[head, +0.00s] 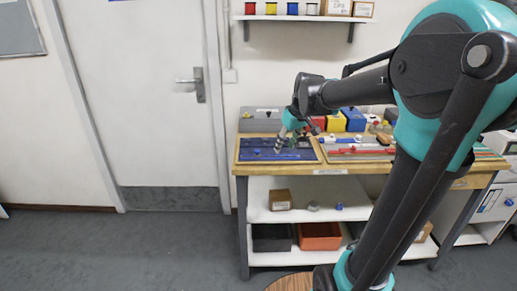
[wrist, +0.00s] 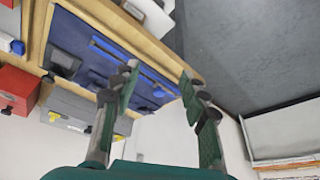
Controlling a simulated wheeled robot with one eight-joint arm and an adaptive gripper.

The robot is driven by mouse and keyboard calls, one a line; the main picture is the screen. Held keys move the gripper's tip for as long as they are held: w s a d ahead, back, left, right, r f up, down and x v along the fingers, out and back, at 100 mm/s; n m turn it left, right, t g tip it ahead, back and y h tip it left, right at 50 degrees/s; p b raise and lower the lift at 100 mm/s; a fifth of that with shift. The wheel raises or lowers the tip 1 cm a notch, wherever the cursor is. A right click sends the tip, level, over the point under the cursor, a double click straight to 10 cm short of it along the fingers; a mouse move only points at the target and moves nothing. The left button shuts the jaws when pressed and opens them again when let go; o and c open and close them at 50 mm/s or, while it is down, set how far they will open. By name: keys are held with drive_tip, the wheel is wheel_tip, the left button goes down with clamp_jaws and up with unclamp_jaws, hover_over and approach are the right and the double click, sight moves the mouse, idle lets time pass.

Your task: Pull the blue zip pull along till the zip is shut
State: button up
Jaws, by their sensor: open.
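A dark blue panel (head: 247,156) lies in a wooden frame at the left end of the bench; it also shows in the wrist view (wrist: 75,32). A brighter blue strip (wrist: 110,48) runs along it, and a small blue piece (wrist: 159,93), perhaps the zip pull, shows near the strip's far end, between my fingers in the picture. Whether the zip's two sides are joined is too small to tell. My gripper (head: 280,147) is over the panel, its fingers apart and empty in the wrist view (wrist: 158,78). I cannot tell its exact height above the panel.
A second board with red and white strips (head: 360,152) lies to the right. Grey (head: 260,122), yellow (head: 336,122) and blue boxes stand behind. Bins and a carton (head: 281,200) sit on the shelves below. Floor left of the bench is clear, before a closed door (head: 150,100).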

drive_tip(key=w+a+r+n+y, duration=0.1)
drive_tip(key=w+a+r+n, duration=0.2)
drive_tip(key=w+a+r, duration=0.35)
approach(257, 150)
drive_tip(key=x, duration=0.8)
drive_tip(key=shift+c, duration=0.5)
clamp_jaws()
